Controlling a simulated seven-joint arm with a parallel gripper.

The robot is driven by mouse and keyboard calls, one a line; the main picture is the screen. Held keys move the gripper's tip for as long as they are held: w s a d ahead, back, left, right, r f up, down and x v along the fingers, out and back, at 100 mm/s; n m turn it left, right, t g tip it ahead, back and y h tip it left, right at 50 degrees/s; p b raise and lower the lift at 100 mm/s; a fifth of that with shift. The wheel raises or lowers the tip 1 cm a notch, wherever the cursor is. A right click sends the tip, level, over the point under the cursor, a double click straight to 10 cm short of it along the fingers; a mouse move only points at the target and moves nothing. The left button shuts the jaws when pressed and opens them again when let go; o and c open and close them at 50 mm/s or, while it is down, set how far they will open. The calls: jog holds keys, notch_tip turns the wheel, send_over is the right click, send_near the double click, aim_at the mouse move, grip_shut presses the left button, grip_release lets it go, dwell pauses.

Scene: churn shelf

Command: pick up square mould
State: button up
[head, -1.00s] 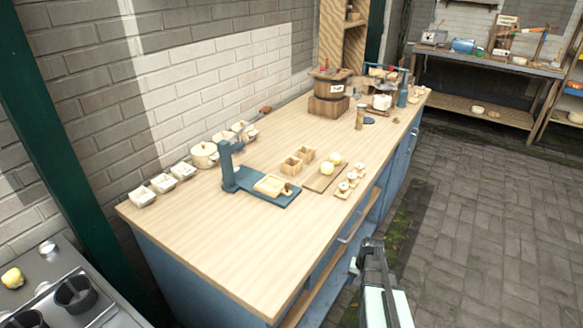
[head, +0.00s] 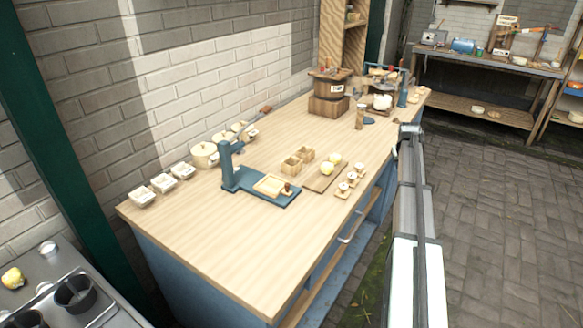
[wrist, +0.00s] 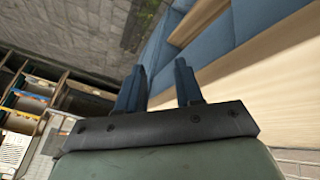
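Two small open wooden boxes with square outlines stand side by side mid-table in the head view. The nearer is a square wooden mould (head: 291,165) and the other is a similar box (head: 305,154); I cannot tell which one the task names. My gripper (head: 409,130) is beyond the table's right edge, well apart from both boxes. In the wrist view, my gripper (wrist: 161,72) has its two dark fingers apart with nothing between them. No mould is visible in the wrist view.
A blue press stand (head: 228,168) with a wooden tray (head: 268,186) is left of the boxes. A board (head: 318,183) with yellow lumps and several small stamps (head: 351,176) lie to the right. A wooden churn (head: 329,90) stands farther back. The near tabletop (head: 235,245) is clear.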

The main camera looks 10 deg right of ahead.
jog(key=w+a+r, duration=0.1)
jog(key=a, duration=0.1)
jog(key=w+a+r+n, duration=0.1)
jog(key=w+a+r, duration=0.1)
jog(key=w+a+r+n, duration=0.1)
jog(key=w+a+r, duration=0.1)
jog(key=shift+w+a+r+y, duration=0.15)
jog(key=shift+a+r+y, duration=0.1)
jog(key=shift+y, duration=0.15)
jog(key=w+a+r+n+g+y, duration=0.1)
jog(key=w+a+r+n, duration=0.15)
jog(key=a, duration=0.65)
notch_tip(320, 180, up, 8)
jog(key=n+g+y, duration=0.2)
jog(key=n+g, duration=0.1)
jog(key=n, duration=0.3)
send_over(295, 159)
notch_tip(295, 159, down, 15)
jog(key=shift+w+d+f, duration=0.1)
jog(key=shift+f, duration=0.05)
grip_shut()
